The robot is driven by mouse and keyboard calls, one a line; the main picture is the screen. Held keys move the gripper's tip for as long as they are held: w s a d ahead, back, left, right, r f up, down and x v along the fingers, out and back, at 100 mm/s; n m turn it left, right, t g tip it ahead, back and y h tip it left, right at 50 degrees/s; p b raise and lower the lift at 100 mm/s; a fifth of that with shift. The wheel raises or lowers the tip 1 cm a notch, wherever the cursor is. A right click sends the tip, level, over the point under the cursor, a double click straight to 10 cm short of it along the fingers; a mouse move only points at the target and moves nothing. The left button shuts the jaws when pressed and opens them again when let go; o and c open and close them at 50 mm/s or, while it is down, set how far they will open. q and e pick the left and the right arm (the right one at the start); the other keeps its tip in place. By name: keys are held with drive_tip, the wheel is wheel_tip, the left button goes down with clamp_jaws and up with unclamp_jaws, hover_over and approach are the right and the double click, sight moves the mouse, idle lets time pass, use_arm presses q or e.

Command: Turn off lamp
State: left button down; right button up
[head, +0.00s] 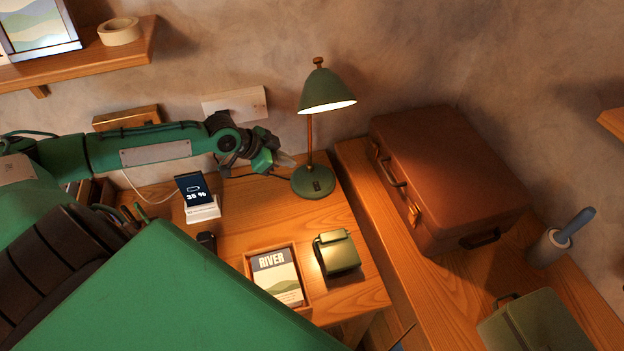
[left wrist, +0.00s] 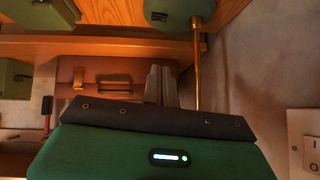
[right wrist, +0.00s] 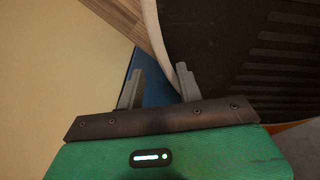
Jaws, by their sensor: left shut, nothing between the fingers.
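The green desk lamp (head: 328,90) stands upright on the wooden desk, and the inside of its shade glows. Its round base (head: 313,182) has a small dark switch (head: 317,186) on top. My left gripper (head: 287,160) is shut and empty, just left of the brass stem (head: 309,135) and above the base, with a small visible gap. In the left wrist view the shut fingers (left wrist: 161,84) are beside the stem (left wrist: 196,75), and the base (left wrist: 180,12) is at the top edge. My right gripper (right wrist: 159,72) shows only in its wrist view; its fingers are apart and empty.
A brown suitcase (head: 445,175) lies to the right. A pale wall plate (head: 236,103) is behind my left arm.

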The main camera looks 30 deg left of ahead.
drive_tip(key=shift+s+d, duration=0.1)
drive_tip(key=shift+s, duration=0.3)
use_arm(q)
drive_tip(key=shift+w, duration=0.1)
drive_tip(key=p, duration=0.1)
hover_over(317, 186)
drive_tip(key=s+a, duration=0.1)
wheel_tip(317, 186, down, 6)
drive_tip(key=shift+s+a+f, duration=0.1)
drive_tip(key=shift+a+f, duration=0.05)
drive_tip(key=shift+f, duration=0.1)
drive_tip(key=f, duration=0.2)
drive_tip(key=f+p, duration=0.1)
drive_tip(key=shift+w+f, duration=0.15)
drive_tip(key=shift+w, duration=0.1)
drive_tip(key=shift+a+f, duration=0.1)
drive_tip(key=shift+f, duration=0.5)
use_arm(e)
drive_tip(key=shift+s+d+r, duration=0.1)
drive_tip(key=shift+s+r, duration=0.2)
drive_tip(key=shift+s, duration=0.2)
drive_tip(key=shift+s+r, duration=0.25)
drive_tip(key=shift+s, duration=0.2)
use_arm(q)
drive_tip(key=shift+f, duration=0.1)
use_arm(e)
drive_tip(key=shift+f, duration=0.1)
